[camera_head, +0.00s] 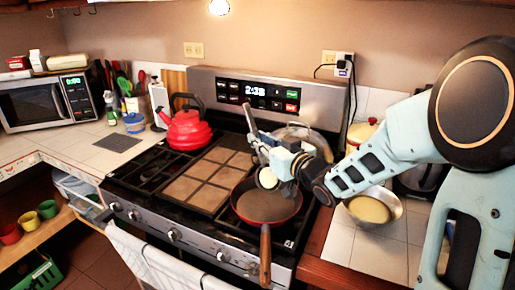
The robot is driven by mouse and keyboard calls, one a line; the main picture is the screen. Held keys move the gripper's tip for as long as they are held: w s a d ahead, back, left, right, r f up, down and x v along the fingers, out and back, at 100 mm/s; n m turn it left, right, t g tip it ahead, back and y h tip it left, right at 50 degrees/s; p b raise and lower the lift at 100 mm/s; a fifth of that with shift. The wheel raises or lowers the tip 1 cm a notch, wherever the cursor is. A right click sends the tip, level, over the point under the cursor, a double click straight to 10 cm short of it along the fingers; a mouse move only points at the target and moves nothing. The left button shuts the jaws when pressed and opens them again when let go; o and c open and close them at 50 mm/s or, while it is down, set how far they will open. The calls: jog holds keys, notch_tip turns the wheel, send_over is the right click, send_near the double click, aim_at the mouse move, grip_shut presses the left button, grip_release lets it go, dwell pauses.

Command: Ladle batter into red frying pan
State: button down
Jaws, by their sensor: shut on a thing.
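The red frying pan (241,208) sits on the front right of the stove, its wooden handle pointing toward me. Its inside looks dark brown. A metal bowl (397,206) of pale yellow batter (367,209) stands on the tiled counter to the right. My gripper (271,152) is over the back of the pan, shut on a ladle (250,117). The ladle's grey handle sticks up and left. A pale round end (267,179) shows just below the gripper, above the pan; I cannot tell whether batter is in it. The gripper hides part of the ladle.
A red kettle (187,130) stands on the back left of the stove, beside a flat griddle (208,180). A metal pot (303,139) is behind my gripper. A red-lidded pot (362,131) stands at the back right. A towel (150,258) hangs at the stove's front.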

jog(key=shift+s+d+t+y+b, duration=0.95)
jog(key=shift+s+t+y+b, duration=0.25)
jog(key=shift+b, duration=3.35)
jog(key=shift+s+d+r+t+b, duration=0.3)
jog(key=shift+s+b, duration=0.1)
jog(key=shift+b, duration=0.8)
jog(key=shift+r, duration=0.1)
jog(key=shift+r, duration=0.1)
